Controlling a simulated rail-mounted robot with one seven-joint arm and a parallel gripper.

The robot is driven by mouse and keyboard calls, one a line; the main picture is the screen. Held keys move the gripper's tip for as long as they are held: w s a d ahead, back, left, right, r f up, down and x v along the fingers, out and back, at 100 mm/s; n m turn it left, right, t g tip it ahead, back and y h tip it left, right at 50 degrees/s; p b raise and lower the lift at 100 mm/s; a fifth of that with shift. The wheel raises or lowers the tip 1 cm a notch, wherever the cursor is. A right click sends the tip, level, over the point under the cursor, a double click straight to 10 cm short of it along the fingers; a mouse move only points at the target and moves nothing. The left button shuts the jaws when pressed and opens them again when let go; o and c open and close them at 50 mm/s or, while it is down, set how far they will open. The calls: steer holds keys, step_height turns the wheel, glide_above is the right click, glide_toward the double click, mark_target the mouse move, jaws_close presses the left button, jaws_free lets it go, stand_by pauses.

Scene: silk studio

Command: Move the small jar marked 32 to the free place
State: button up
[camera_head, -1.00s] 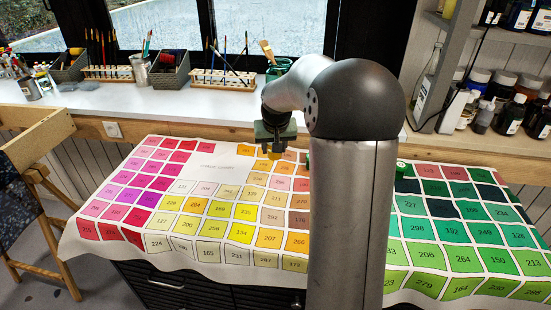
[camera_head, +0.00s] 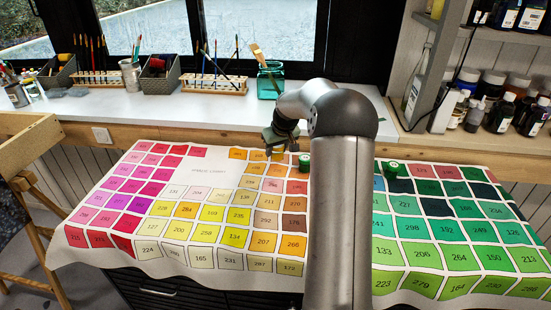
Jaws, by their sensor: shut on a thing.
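My gripper (camera_head: 276,152) points down just above the orange squares of the colour chart cloth (camera_head: 212,174), near its back edge. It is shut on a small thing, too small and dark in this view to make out. A small jar with a green lid (camera_head: 305,160) stands close to the right of my gripper, beside my arm. A second green-lidded jar (camera_head: 393,168) stands farther right, on the dark green squares. I cannot read a 32 on any jar. My arm hides the middle of the chart, and I cannot tell which spot is the free place.
A white sill behind the chart holds brush racks (camera_head: 213,85), dark boxes and a teal glass jar (camera_head: 270,82) with a brush. Shelves with bottles (camera_head: 500,112) stand at the right. A wooden chair (camera_head: 25,190) is at the left. The chart's left part is clear.

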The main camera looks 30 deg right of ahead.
mark_target(275, 167)
steer(key=w+f, duration=0.2)
steer(key=shift+w+d+f, duration=0.1)
steer(key=shift+d+f, duration=0.3)
steer(key=shift+f, duration=1.5)
steer(key=shift+f, duration=0.2)
steer(key=o, duration=1)
steer(key=shift+r, duration=0.1)
